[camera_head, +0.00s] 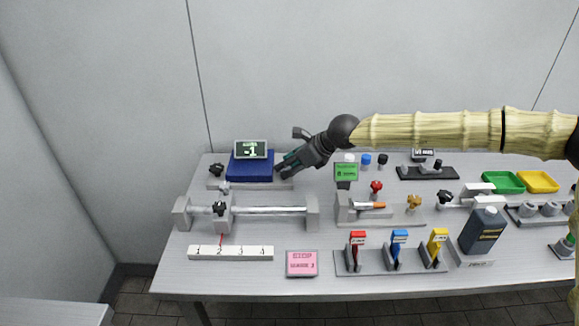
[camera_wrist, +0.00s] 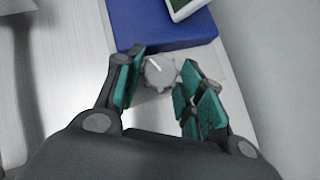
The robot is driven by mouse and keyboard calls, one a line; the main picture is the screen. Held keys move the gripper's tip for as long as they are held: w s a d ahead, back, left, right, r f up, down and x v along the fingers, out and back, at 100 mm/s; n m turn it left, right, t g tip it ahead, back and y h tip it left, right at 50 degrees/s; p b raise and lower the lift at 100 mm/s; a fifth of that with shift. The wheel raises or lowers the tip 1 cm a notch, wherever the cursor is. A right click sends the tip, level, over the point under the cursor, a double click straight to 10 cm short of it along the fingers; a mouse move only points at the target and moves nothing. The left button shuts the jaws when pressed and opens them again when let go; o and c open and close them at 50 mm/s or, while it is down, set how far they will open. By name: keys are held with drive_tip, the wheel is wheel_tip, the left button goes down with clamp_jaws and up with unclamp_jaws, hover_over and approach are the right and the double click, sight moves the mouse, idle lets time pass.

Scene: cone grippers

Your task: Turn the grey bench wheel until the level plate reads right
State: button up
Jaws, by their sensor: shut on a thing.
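The grey bench wheel (camera_wrist: 158,70), a small round knob with a pale line on its top, sits by the blue box in the wrist view. My gripper (camera_wrist: 160,76) is shut on it, with a teal-padded finger on each side. In the head view my gripper (camera_head: 284,168) is at the right side of the blue box (camera_head: 248,171) and hides the wheel. A small display (camera_head: 250,149) on top of the blue box reads -1. In the wrist view only a corner of the display (camera_wrist: 184,8) shows.
To the left front stands a rail slider (camera_head: 218,211) with a numbered scale (camera_head: 231,253) and a pink card (camera_head: 302,263). A green card (camera_head: 346,172), coloured levers (camera_head: 397,250) and a dark jug (camera_head: 483,231) stand to the right. My arm crosses above the back right.

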drive_tip(key=shift+s+a+f+m+t+h+b, duration=0.1)
drive_tip(key=shift+m+t+h+b, duration=0.35)
drive_tip(key=shift+b, duration=0.8)
drive_tip(key=shift+s+a+f+m+t+h+b, duration=0.15)
drive_tip(key=shift+m+t+b, duration=0.3)
drive_tip(key=shift+m+b, duration=0.6)
drive_tip(key=shift+r+b, duration=0.15)
drive_tip(key=shift+b, duration=0.8)
drive_tip(key=shift+r+m+t+h+b, duration=0.2)
drive_tip(key=shift+m+t+h+b, duration=0.15)
drive_tip(key=shift+m+b, duration=0.45)
drive_tip(key=o, duration=1)
drive_tip(key=shift+d, duration=0.1)
drive_tip(key=v, duration=1.2)
